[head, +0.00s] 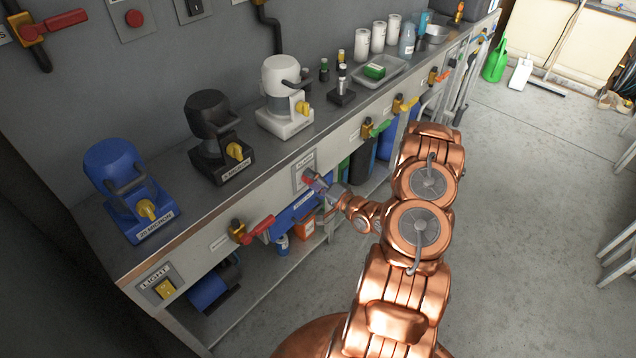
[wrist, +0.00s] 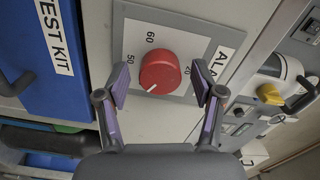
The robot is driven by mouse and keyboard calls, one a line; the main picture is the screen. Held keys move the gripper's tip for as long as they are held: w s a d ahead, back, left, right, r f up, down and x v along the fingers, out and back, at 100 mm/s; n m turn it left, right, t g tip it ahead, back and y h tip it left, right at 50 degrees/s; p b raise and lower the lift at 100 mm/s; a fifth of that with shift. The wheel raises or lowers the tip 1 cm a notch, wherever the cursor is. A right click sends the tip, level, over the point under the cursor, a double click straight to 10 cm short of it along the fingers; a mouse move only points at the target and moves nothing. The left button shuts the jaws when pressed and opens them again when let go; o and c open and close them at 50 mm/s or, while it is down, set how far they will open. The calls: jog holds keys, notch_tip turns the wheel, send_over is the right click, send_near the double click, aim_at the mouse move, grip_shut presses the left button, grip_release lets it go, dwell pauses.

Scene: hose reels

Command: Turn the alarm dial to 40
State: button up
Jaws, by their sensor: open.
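The alarm dial is a round red knob (wrist: 160,72) on a pale plate (wrist: 178,30) labelled ALA..., the rest of the word being cut off by my finger. Its white pointer mark is toward the lower left. The numbers 50 and 60 show left of and above the knob; no number shows at the pointer. My gripper (wrist: 160,80) is open, with one purple-padded finger on each side of the knob and visible gaps between. In the head view, my gripper (head: 318,184) is at the bench front by the alarm plate (head: 297,176), largely covering the dial.
A blue TEST KIT box (wrist: 52,50) is at the left in the wrist view. In the head view, a red-handled valve (head: 258,228) is left of my gripper, and a green-handled valve (head: 376,127) is to the right.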

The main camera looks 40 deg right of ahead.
jog(key=v, duration=1.2)
jog(key=shift+w, duration=0.1)
dwell(0.6)
